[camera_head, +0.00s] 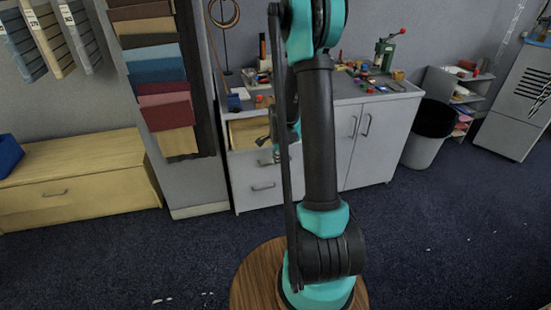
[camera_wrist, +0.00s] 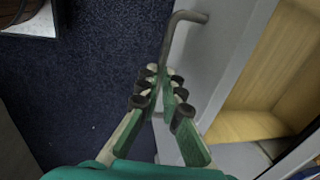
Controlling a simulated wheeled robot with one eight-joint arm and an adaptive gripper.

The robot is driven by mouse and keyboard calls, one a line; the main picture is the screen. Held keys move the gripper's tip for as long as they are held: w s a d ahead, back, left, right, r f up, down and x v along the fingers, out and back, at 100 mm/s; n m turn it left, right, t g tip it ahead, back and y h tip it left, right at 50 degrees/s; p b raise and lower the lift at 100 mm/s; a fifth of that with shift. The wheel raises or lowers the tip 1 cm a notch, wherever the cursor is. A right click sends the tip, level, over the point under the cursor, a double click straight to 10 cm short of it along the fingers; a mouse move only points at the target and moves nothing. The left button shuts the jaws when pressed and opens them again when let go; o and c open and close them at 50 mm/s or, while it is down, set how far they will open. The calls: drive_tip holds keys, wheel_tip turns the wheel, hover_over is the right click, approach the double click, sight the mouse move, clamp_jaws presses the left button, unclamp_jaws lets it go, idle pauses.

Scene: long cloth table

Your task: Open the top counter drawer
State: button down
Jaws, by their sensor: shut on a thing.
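The top counter drawer stands partly open in the grey counter (camera_head: 364,150). Its pale wooden inside (camera_head: 247,132) shows left of my arm in the head view, and the inside also shows at the right of the wrist view (camera_wrist: 268,75). The drawer's grey front (camera_wrist: 222,58) carries a bent metal bar handle (camera_wrist: 178,30). My gripper (camera_wrist: 160,76) is shut on this handle, with its green fingers and dark pads on either side of the bar. In the head view my arm partly hides the drawer and gripper.
A lower drawer with a bar handle (camera_head: 263,188) is shut below. Tools and small parts lie on the countertop, including a green press (camera_head: 384,52). A dark bin (camera_head: 430,135) stands at right, a wooden bench (camera_head: 75,180) at left.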

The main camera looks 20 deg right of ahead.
drive_tip(key=shift+s, duration=0.35)
drive_tip(key=c, duration=1.6)
unclamp_jaws()
drive_tip(key=shift+c, duration=0.2)
wheel_tip(320, 180, up, 12)
drive_tip(key=s, duration=0.2)
drive_tip(key=shift+s+f, duration=0.15)
drive_tip(key=s+a+f+n+t, duration=0.1)
drive_tip(key=s+a+n, duration=0.1)
drive_tip(key=s+n, duration=0.7)
drive_tip(key=s+a+f+n+t, duration=0.1)
drive_tip(key=s+a+n, duration=0.1)
drive_tip(key=s+n, duration=0.7)
drive_tip(key=s, duration=0.6)
drive_tip(key=shift+s+a, duration=0.15)
drive_tip(key=shift+a, duration=0.05)
